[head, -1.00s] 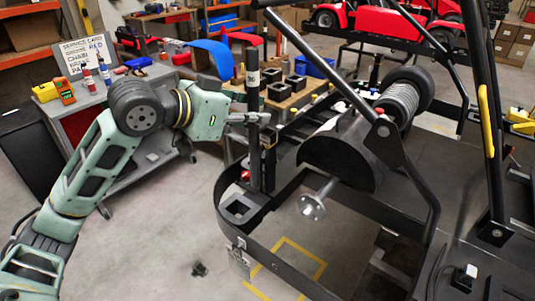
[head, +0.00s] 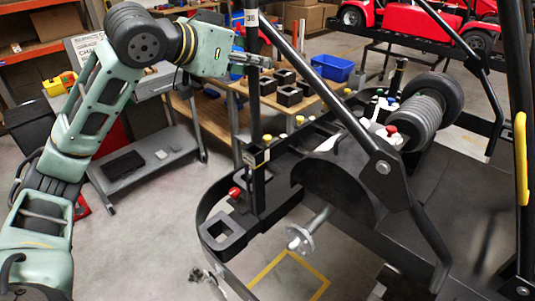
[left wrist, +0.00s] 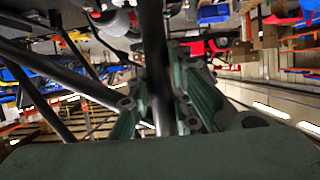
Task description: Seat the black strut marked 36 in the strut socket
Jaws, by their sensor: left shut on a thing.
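The black strut (head: 252,100) stands upright, with a white label reading 36 near the top of the head view. My left gripper (head: 262,61) is shut around its upper part. In the left wrist view the strut (left wrist: 153,50) runs between the two green fingers. The strut's lower part lines up with a black upright (head: 258,185) on the kart frame, which has a brass-coloured bracket and appears to be the strut socket. I cannot tell whether the strut's lower end is inside it or in front of it. My right gripper is not in view.
A black square holder (head: 229,236) and a red knob (head: 234,192) sit beside the upright. The kart's slanted bar (head: 330,95) rises close to the right of the strut. A wooden bench with black blocks (head: 289,95) stands behind. A grey cart (head: 150,150) is at left.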

